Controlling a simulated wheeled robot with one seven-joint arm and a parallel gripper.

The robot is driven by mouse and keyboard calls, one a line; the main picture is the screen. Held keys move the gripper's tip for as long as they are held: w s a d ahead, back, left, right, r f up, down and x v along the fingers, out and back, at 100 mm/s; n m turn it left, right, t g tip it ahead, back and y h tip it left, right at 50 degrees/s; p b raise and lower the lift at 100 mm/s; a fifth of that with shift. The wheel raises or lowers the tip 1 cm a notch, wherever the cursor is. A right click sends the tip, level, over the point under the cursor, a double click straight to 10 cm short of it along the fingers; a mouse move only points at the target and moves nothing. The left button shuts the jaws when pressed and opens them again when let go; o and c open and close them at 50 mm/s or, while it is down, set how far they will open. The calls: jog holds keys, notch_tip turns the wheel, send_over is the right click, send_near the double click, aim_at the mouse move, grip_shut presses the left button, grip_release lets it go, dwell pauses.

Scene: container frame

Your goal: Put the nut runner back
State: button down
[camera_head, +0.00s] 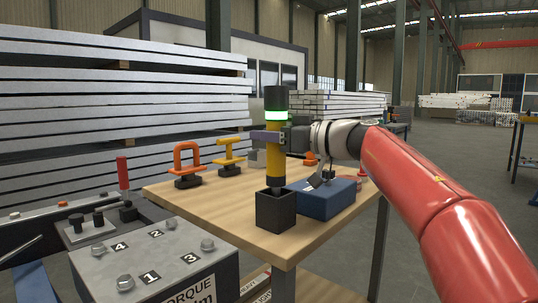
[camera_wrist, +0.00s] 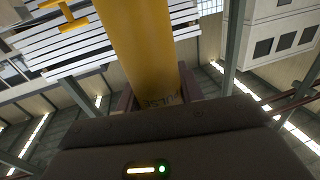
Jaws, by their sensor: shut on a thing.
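The nut runner (camera_head: 275,168) is an upright tool with a yellow body, a black top and a green and white band. My gripper (camera_head: 268,137) is shut around its upper yellow part. In the wrist view the yellow body (camera_wrist: 140,45) rises between the two fingers of my gripper (camera_wrist: 158,94). A dark open-topped square holder (camera_head: 276,213) stands at the table's front corner, directly below the tool. The tool's lower tip is at the holder's opening; I cannot tell whether it is inside or just above.
The wooden table (camera_head: 225,215) holds a blue box (camera_head: 325,203) right beside the holder. An orange clamp (camera_head: 187,160) and a yellow clamp (camera_head: 229,157) stand at the back left. A numbered torque block (camera_head: 155,262) with bolts is at front left.

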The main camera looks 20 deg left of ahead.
notch_tip(320, 180, down, 2)
jog(key=shift+f+b, duration=0.25)
jog(key=shift+b, duration=0.3)
jog(key=c, duration=1.3)
grip_release()
jog(key=shift+f, duration=0.25)
jog(key=shift+c, duration=0.2)
jog(key=o, duration=0.4)
jog(key=shift+o, duration=0.2)
jog(key=shift+r, duration=0.2)
jog(key=s+d+p, duration=0.1)
jog(key=s+d, duration=0.1)
jog(key=d, duration=1)
jog(key=shift+s, duration=0.2)
